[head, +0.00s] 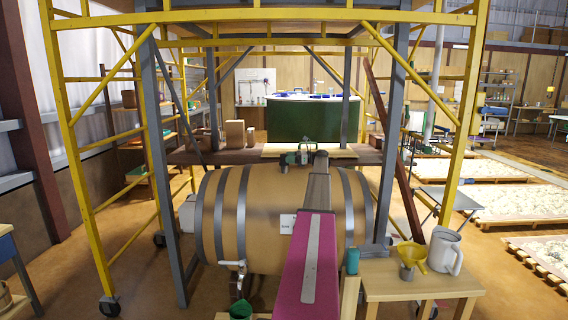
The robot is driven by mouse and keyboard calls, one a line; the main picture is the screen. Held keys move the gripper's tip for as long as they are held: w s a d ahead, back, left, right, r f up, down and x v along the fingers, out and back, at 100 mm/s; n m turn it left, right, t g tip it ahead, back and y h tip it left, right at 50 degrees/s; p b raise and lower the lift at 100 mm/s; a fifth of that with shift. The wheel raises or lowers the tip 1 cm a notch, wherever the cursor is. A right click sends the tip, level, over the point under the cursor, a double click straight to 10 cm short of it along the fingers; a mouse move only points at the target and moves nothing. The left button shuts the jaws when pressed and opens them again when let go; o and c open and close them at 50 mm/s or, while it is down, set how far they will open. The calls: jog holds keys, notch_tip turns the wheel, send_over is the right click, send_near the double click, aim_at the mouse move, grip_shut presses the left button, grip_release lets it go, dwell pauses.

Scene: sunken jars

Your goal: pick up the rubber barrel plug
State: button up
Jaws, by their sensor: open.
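The wooden barrel (270,235) lies on its side with dark metal hoops, under the yellow scaffold. My arm reaches forward over it from the bottom of the head view. My gripper (303,153) is at the arm's far end, small in view, by the top of the barrel near a pale board. It is open. A small dark green shape (284,158) shows at the barrel's top, just left of my gripper. I cannot tell whether it is the rubber barrel plug or a part of my gripper. No plug can be picked out for certain, and my arm hides part of the barrel top.
A wooden table (420,284) at right front holds a yellow funnel (411,255) and a white jug (444,251). A green bucket (240,309) is below the barrel's tap. Yellow scaffold posts (76,160) and grey posts flank the barrel. A green vat (312,118) stands behind.

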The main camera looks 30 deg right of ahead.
aim_at(284, 157)
jog(key=x, duration=0.3)
jog(key=c, duration=1)
